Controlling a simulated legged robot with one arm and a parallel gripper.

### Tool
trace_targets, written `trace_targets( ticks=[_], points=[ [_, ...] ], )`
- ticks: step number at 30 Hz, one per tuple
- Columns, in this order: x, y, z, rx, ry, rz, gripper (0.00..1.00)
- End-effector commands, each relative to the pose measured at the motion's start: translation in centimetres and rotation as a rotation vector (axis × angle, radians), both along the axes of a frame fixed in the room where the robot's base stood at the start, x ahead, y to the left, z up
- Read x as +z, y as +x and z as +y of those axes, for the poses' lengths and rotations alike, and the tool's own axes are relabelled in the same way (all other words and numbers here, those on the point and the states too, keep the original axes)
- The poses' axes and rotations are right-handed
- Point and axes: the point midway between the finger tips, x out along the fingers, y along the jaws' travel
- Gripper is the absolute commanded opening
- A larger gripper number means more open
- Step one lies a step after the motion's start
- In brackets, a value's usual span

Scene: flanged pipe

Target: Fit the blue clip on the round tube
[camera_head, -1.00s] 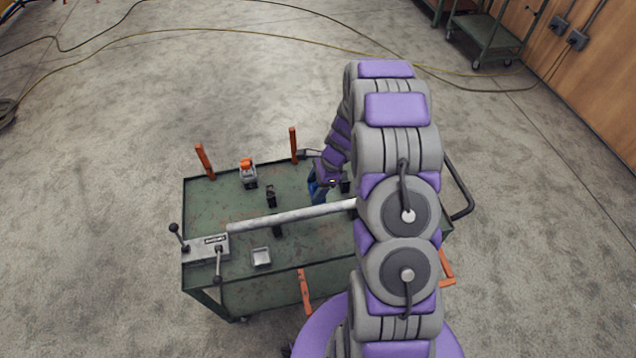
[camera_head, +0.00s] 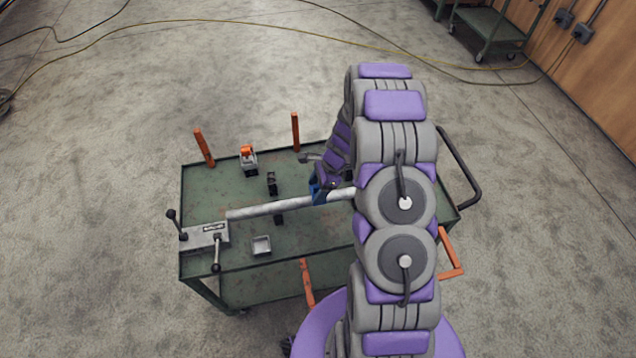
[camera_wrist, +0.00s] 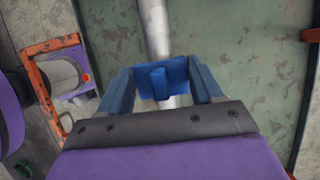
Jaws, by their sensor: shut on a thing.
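The round tube (camera_head: 272,207) is a light grey pipe lying across the green cart top, with its right part hidden behind my arm. It also shows in the wrist view (camera_wrist: 155,30), running up from the clip. The blue clip (camera_wrist: 163,80) sits between the two blue-grey fingers of my gripper (camera_wrist: 163,84), which are shut on it. The clip lies over the tube in that view. In the head view my gripper (camera_head: 320,190) is at the tube, right of its middle. I cannot tell whether the clip is seated around the tube.
A grey clamp block with levers (camera_head: 205,237) stands at the tube's left end. A small square tray (camera_head: 261,245), black holders (camera_head: 272,183) and an orange-topped part (camera_head: 248,160) are on the top.

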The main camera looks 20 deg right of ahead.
Motion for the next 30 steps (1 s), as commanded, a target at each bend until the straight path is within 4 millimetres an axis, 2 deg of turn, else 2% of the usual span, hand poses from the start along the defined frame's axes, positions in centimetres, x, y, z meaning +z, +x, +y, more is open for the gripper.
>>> trace_targets(
  ticks=[7,30],
  points=[
    [-1.22,0.0,-0.14,0.0,0.002,0.0,0.33],
    [-1.22,-0.02,0.45,-0.001,0.003,0.0,0.33]
  ],
)
